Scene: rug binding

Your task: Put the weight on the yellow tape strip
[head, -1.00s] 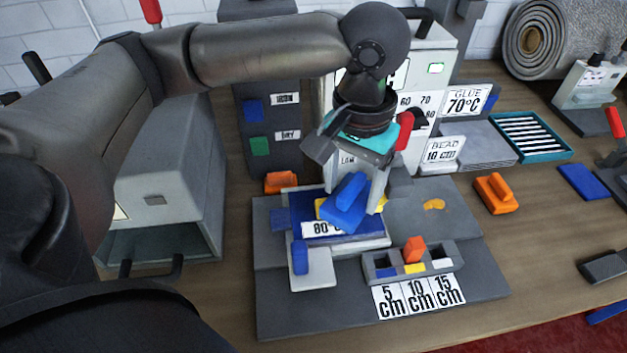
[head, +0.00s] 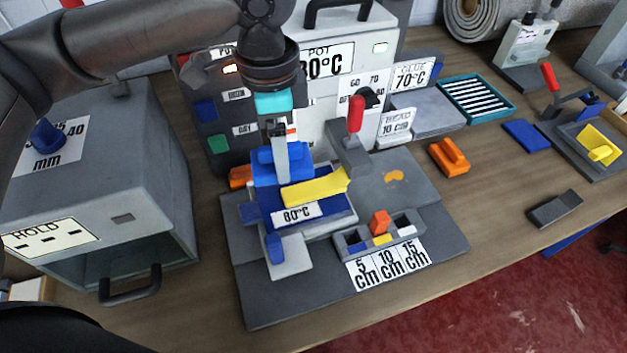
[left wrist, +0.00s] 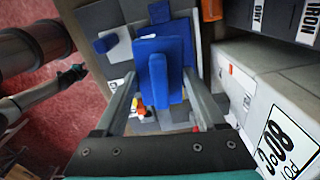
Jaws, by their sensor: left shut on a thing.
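The blue weight (head: 268,174) has a flat block and a raised handle. My left gripper (head: 280,145) is shut on its handle; the weight also shows between the fingers in the left wrist view (left wrist: 157,62). The yellow tape strip (head: 318,189) lies along the blue pad (head: 335,212) behind the 80°C label. The weight is at the back left of the strip in the head view. I cannot tell whether it touches the strip or hangs above it.
A clamp with a red handle (head: 355,114) stands right behind the strip. A small bin rack with an orange block (head: 380,222) is in front. The grey board (head: 410,180) is mostly clear to the right. A grey HOLD box (head: 110,200) stands at left.

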